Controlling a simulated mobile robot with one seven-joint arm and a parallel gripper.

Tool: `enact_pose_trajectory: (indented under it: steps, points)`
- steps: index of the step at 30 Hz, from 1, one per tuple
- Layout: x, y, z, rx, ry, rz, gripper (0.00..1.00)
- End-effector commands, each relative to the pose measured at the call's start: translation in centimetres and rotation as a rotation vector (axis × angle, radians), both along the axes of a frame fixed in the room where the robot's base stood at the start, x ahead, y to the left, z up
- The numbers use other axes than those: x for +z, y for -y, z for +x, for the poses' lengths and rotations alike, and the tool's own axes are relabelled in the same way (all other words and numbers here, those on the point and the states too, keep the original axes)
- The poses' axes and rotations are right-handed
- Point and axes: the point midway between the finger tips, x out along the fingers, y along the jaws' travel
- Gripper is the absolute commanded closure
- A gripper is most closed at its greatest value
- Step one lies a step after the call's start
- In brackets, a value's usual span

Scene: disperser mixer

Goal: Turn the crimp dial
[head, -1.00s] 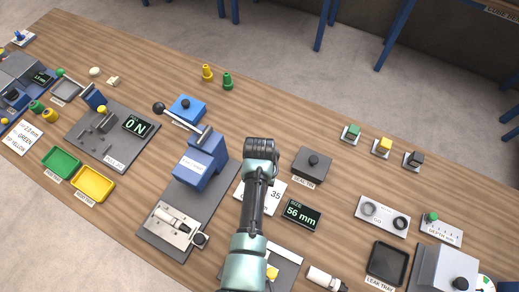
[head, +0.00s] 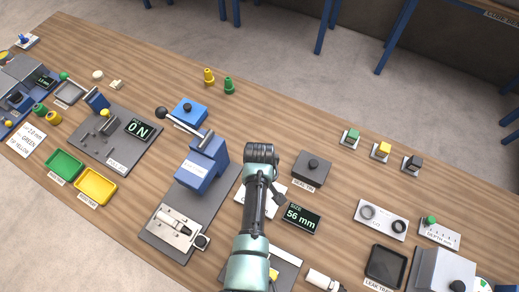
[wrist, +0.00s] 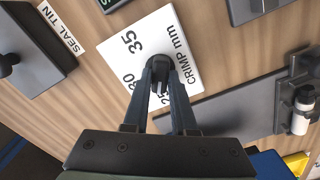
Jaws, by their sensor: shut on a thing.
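The crimp dial is a dark knob (wrist: 158,72) on a white plate (wrist: 186,48) marked "CRIMP mm" with the numbers 25, 30 and 35. My gripper (wrist: 160,74) is shut on the knob, with a finger on either side of it in the wrist view. The fingers cover part of the scale, so I cannot tell which number the knob points to. In the head view my arm hides the knob, and only parts of the white plate (head: 248,196) show beside my wrist.
A size display (head: 301,217) reading "56 mm" is right of the plate. The dark seal tin box (head: 312,168) stands behind it. The blue lever press (head: 202,165) stands to the left on a grey base. Bare wood lies behind my wrist.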

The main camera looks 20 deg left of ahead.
Motion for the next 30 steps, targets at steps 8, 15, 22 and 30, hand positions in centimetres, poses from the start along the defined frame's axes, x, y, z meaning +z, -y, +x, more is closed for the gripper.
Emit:
enact_pose_trajectory:
  steps: [8, 15, 22, 30]
  points:
    - [0.07, -0.02, 0.07, 0.046, 0.001, 0.000, 1.00]
    - [0.07, -0.04, 0.07, 0.051, 0.002, 0.001, 1.00]
    - [0.07, -0.04, 0.07, 0.051, 0.002, 0.001, 0.59]
    - [0.03, -0.01, 0.03, 0.049, 0.001, 0.000, 0.45]
